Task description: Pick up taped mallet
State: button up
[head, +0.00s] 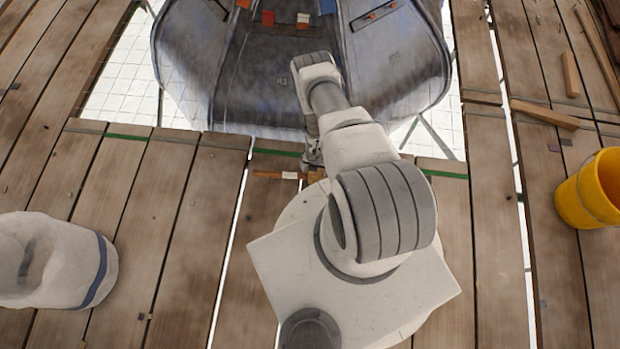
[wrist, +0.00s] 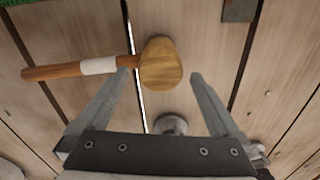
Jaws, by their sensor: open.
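The taped mallet lies on the wooden planks, with a rounded tan wooden head (wrist: 160,63) and an orange-brown handle (wrist: 50,72) pointing left. A band of white tape (wrist: 98,66) wraps the handle near the head. My gripper (wrist: 161,76) is open above it, with the mallet head between the fingertips in the picture. The left fingertip overlaps the handle near the head; I cannot tell whether they touch. In the head view, the taped handle (head: 289,175) shows, and my gripper (head: 313,157) and arm partly hide the mallet head.
A large dark, weathered metal structure (head: 270,75) stands behind an opening in the planks. A white sack (head: 60,260) with a blue band lies at left. A yellow bucket (head: 585,195) stands at right, with loose wood (head: 545,114) beyond it. Narrow gaps run between the planks.

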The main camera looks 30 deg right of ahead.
jog(key=shift+f, duration=0.45)
jog(key=shift+r, duration=0.1)
jog(key=c, duration=1.5)
jog(key=shift+c, duration=0.2)
